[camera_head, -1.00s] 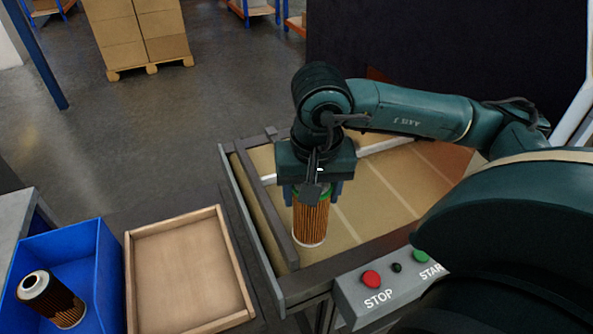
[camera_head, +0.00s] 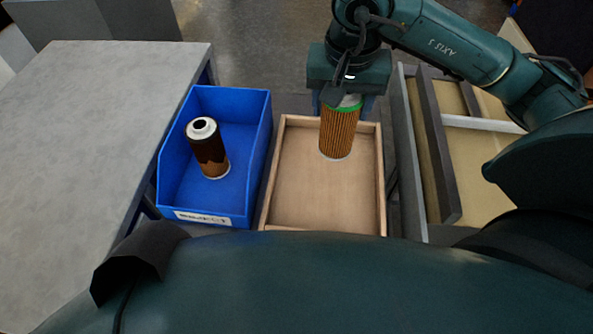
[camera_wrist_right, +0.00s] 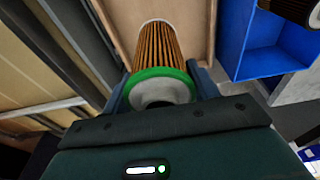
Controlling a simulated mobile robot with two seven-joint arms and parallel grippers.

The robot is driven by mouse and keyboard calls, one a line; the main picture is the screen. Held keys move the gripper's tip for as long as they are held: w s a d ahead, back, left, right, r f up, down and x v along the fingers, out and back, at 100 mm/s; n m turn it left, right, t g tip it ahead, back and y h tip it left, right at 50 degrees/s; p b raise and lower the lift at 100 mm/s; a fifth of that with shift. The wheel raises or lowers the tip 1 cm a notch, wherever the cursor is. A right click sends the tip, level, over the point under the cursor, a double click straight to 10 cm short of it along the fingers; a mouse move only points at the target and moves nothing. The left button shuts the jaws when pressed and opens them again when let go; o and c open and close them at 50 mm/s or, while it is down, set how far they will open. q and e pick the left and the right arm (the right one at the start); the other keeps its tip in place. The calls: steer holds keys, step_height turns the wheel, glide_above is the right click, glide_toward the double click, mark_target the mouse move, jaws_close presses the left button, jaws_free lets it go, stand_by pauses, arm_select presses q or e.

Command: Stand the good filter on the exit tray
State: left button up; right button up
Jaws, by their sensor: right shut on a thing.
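The good filter (camera_head: 338,133), with clean orange-brown pleats and a green top cap, is upright in my right gripper (camera_head: 342,103). My right gripper is shut on its green cap end, which the right wrist view also shows (camera_wrist_right: 163,85). The filter is over the far right part of the exit tray (camera_head: 325,211), a shallow wooden tray. I cannot tell whether its lower end touches the tray floor. My left gripper is not in view.
A blue bin (camera_head: 182,206) with a label stands left of the tray. A dark-stained filter (camera_head: 207,152) stands tilted-looking inside it. The conveyor (camera_head: 474,160) with its raised side rails is on the right. A grey table (camera_head: 90,130) is at the left. The tray's near half is clear.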

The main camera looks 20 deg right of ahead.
mark_target(334, 131)
steer(key=f, duration=0.6)
steer(key=shift+w+a+f, duration=0.2)
steer(key=shift+a+f, duration=0.05)
steer(key=shift+f, duration=0.05)
step_height(334, 131, down, 3)
steer(key=shift+f+p, duration=0.1)
steer(key=shift+p, duration=0.25)
steer(key=shift+f, duration=0.15)
steer(key=shift+f+b, duration=0.25)
steer(key=shift+b, duration=0.1)
steer(key=o, duration=1)
steer(key=shift+r, duration=0.1)
steer(key=shift+o, duration=0.2)
steer(key=r, duration=0.4)
steer(key=s+r, duration=0.1)
steer(key=r, duration=0.3)
steer(key=a+r, duration=0.1)
steer(key=r, duration=0.3)
steer(key=shift+s+r, duration=0.15)
steer(key=shift+s, duration=0.1)
